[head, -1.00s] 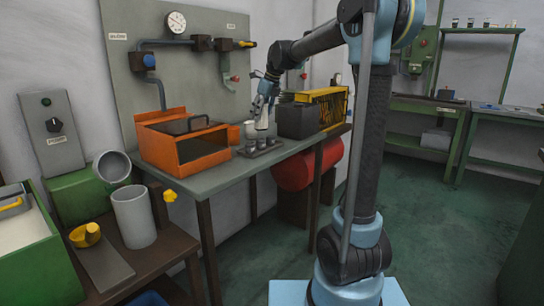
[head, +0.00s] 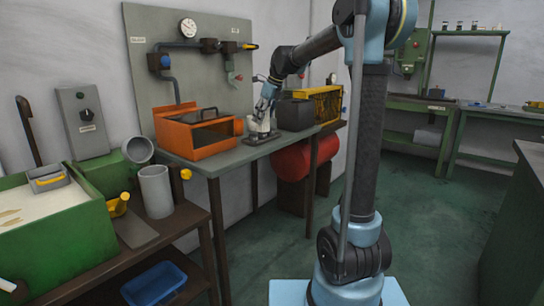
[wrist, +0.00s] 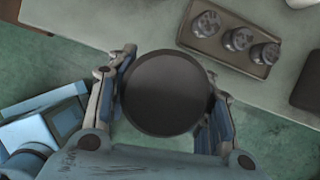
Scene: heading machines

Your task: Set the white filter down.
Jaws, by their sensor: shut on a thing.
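The white filter (head: 264,115) is between the fingers of my gripper (head: 267,100) in the head view, near the dark tray on the grey bench. In the wrist view my gripper (wrist: 167,98) is shut around it, and its round end (wrist: 167,92) faces the camera as a dark grey disc with a finger on each side. It overlaps the bench's front edge there, with green floor behind its lower part. Its far end is hidden, and I cannot tell how high it is above the bench.
The dark tray (wrist: 185,44) holds three round dark pieces beside the filter. The bench (head: 228,157) also carries an orange box (head: 187,138), a dark grey box (head: 296,115) and a yellow cage (head: 329,104). A red drum (head: 292,165) lies below. Bare bench top shows in front of the orange box.

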